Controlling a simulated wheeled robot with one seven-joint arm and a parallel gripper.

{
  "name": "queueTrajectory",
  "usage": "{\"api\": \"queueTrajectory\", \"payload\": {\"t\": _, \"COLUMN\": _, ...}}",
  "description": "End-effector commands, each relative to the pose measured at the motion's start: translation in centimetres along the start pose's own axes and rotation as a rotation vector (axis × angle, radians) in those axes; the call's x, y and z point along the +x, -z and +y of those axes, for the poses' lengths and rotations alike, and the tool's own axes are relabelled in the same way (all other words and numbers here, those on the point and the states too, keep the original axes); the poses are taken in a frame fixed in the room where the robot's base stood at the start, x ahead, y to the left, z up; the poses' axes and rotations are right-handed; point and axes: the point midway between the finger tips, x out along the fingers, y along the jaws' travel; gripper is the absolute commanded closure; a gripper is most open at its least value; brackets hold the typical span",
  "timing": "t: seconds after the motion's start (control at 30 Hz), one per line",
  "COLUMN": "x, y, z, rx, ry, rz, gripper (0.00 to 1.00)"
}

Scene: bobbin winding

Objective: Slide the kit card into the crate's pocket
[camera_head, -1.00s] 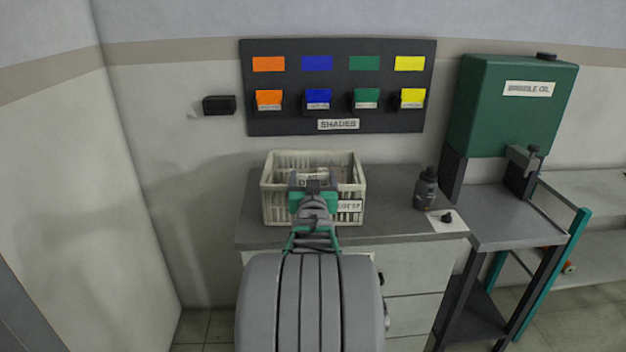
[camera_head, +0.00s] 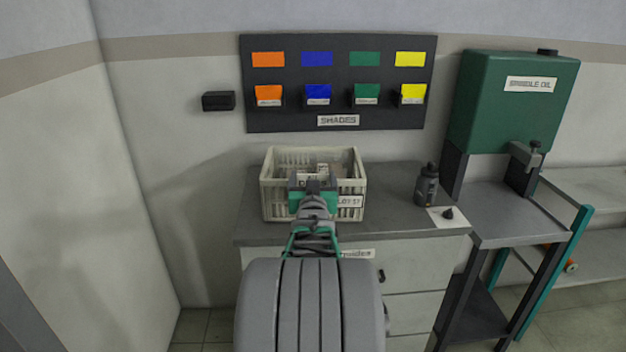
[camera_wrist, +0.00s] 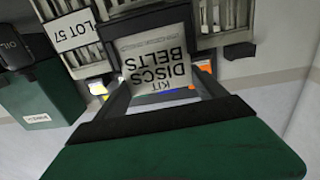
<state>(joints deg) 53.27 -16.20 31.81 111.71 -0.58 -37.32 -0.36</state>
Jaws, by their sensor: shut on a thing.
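The kit card (camera_wrist: 155,65) is pale with dark lettering, "KIT DISCS BELTS", upside down in the wrist view. My gripper (camera_wrist: 165,92) is shut on it, with a dark finger on each side. In the head view my gripper (camera_head: 313,190) is in front of the near side of the cream slatted crate (camera_head: 277,210), and only a small part of the card shows above it. The crate also shows in the wrist view (camera_wrist: 105,42), behind the card, with its "LOT 57" label. A dark strip borders the card's far edge; I cannot tell whether the card is inside a pocket.
The crate stands on a grey cabinet top (camera_head: 400,222). A dark bottle (camera_head: 427,185) and a small black piece on a white sheet (camera_head: 447,217) are to its right. A green oil tank (camera_head: 510,105) stands further right. The shades board (camera_head: 338,85) hangs behind.

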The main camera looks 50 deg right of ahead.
Motion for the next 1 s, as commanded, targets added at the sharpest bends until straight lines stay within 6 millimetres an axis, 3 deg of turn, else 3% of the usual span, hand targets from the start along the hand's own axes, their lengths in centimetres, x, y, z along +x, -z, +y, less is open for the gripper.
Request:
{"api": "queueTrajectory", "payload": {"t": 0.8, "x": 0.00, "y": -0.69, "z": 0.00, "rx": 0.000, "ry": 0.000, "rz": 0.001, "gripper": 0.57}}
{"api": "queueTrajectory", "payload": {"t": 0.83, "x": 0.00, "y": -0.69, "z": 0.00, "rx": 0.000, "ry": 0.000, "rz": 0.001, "gripper": 0.18}}
{"api": "queueTrajectory", "payload": {"t": 1.0, "x": 0.00, "y": -0.71, "z": 0.00, "rx": 0.000, "ry": 0.000, "rz": 0.001, "gripper": 0.05}}
